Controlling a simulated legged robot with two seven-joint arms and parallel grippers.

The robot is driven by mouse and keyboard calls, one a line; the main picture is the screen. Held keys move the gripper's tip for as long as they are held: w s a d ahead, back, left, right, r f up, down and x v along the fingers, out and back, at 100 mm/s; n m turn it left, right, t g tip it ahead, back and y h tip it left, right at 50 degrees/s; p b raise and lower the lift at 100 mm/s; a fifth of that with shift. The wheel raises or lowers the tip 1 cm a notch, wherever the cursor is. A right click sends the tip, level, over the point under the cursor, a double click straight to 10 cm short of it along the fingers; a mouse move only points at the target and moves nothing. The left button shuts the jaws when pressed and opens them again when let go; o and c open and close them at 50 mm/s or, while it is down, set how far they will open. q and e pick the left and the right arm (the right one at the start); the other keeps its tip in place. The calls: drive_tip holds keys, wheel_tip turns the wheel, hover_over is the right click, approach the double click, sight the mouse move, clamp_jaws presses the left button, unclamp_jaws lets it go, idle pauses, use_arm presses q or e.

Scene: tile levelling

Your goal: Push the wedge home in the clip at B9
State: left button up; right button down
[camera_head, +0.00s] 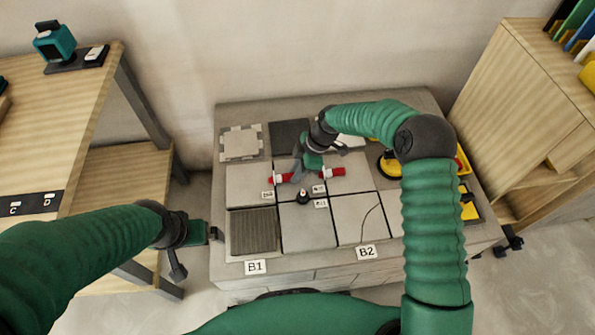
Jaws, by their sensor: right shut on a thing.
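A slab of tiles (250,183) lies on a raised grey bed in the middle of the head view. The clips are too small to make out, and I cannot read a B9 label. My left gripper (216,234) hangs empty-looking beside the bed's left edge; its jaws are unclear.
A black knob-like piece (302,197) stands on the front tiles. Labels B1 (255,267) and B2 (366,252) mark the front edge. Yellow-and-black tools (390,165) lie at the right, partly behind my arm. A wooden bench (70,140) and cabinet (530,110) flank the bed.

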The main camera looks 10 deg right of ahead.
drive_tip(key=shift+a, duration=0.75)
idle(0.7)
drive_tip(key=c, duration=1.2)
unclamp_jaws()
drive_tip(key=shift+c, duration=0.2)
drive_tip(key=shift+d, duration=0.1)
drive_tip(key=p+v, duration=0.6)
drive_tip(key=v, duration=1.1)
drive_tip(key=s+d+r+m+t+h+p, duration=0.15)
drive_tip(key=s+d+m, duration=0.25)
drive_tip(key=s+m, duration=0.65)
drive_tip(key=s+d+r+m+t+h+p, duration=0.1)
drive_tip(key=s+d+r+m+h, duration=0.25)
drive_tip(key=s+m, duration=0.7)
wheel_tip(320, 180, up, 22)
drive_tip(key=s+n+p, duration=0.2)
drive_tip(key=n+p, duration=0.1)
drive_tip(key=p, duration=1.9)
drive_tip(key=shift+d+y, duration=0.15)
drive_tip(key=shift+y, duration=0.15)
